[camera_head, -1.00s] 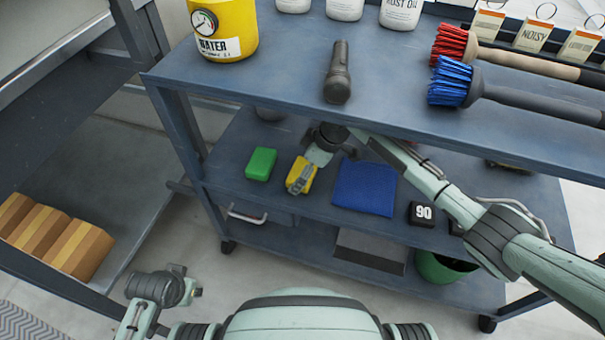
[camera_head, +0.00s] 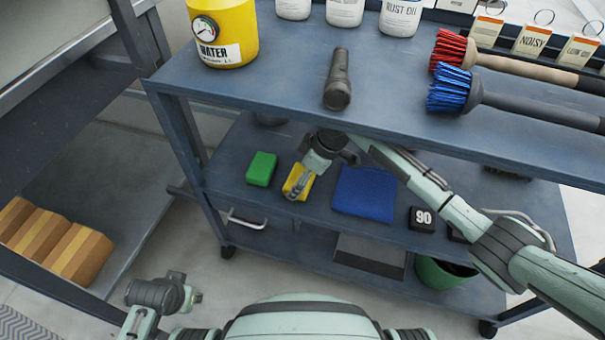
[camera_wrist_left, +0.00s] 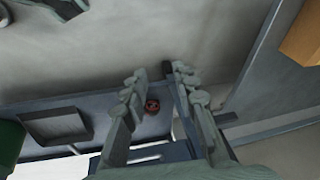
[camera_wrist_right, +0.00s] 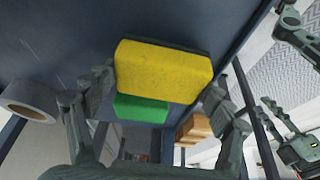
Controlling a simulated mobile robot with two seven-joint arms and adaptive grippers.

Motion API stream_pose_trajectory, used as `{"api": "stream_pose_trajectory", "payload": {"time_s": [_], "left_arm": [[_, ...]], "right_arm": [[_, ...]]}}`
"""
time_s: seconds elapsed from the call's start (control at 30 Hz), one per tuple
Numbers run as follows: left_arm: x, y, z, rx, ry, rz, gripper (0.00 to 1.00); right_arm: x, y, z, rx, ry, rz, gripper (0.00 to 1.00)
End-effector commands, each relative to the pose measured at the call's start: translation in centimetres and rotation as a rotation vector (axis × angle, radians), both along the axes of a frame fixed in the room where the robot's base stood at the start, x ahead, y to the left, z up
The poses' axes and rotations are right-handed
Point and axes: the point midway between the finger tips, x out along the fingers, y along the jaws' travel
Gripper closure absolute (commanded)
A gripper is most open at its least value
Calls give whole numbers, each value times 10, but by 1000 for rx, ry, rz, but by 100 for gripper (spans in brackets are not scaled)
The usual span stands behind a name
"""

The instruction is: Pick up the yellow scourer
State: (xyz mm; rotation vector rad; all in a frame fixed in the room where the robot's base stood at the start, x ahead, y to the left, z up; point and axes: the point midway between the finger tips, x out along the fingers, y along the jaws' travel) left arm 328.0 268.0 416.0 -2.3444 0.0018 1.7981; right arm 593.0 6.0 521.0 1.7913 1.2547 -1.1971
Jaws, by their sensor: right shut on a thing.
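The yellow scourer (camera_head: 291,177) is at the middle shelf of the blue cart, between a green block and a blue cloth. My right gripper (camera_head: 299,186) reaches in under the top shelf and is shut on it. In the right wrist view the yellow scourer (camera_wrist_right: 163,70) sits between the two fingers, with a dark layer along its far edge. I cannot tell whether it still touches the shelf. My left gripper (camera_head: 189,296) is empty, low at the left beside the cart; its fingers stand apart in the left wrist view (camera_wrist_left: 155,82).
The green block (camera_head: 261,168) is just left of the scourer, the blue cloth (camera_head: 364,193) to its right. A black block marked 90 (camera_head: 421,219) lies farther right.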

Motion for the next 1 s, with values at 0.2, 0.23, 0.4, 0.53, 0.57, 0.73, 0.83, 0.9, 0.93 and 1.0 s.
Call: {"api": "stream_pose_trajectory", "payload": {"time_s": [0.2,0.23,0.4,0.53,0.57,0.73,0.83,0.9,0.93,1.0], "left_arm": [[-6,1,-13,-4,17,1,72],[-6,1,-14,-4,18,1,72],[-6,0,-18,-6,19,-1,72],[-3,0,-18,-9,9,-1,72],[-2,-1,-18,-9,8,0,72],[0,0,-20,-9,9,1,72],[-1,0,-21,-10,12,1,72],[-1,0,-22,-10,13,1,72],[-1,0,-22,-10,13,1,72],[-1,0,-22,-10,13,1,72]], "right_arm": [[-47,15,0,1,1,3,43],[-53,17,0,1,1,4,43],[-85,27,0,0,0,2,43],[-107,34,0,0,1,3,43],[-112,36,0,0,1,3,43],[-135,43,0,1,1,2,43],[-144,46,0,0,1,1,43],[-149,48,0,0,1,0,43],[-150,49,0,0,0,0,43],[-153,49,0,0,-1,0,43]]}}
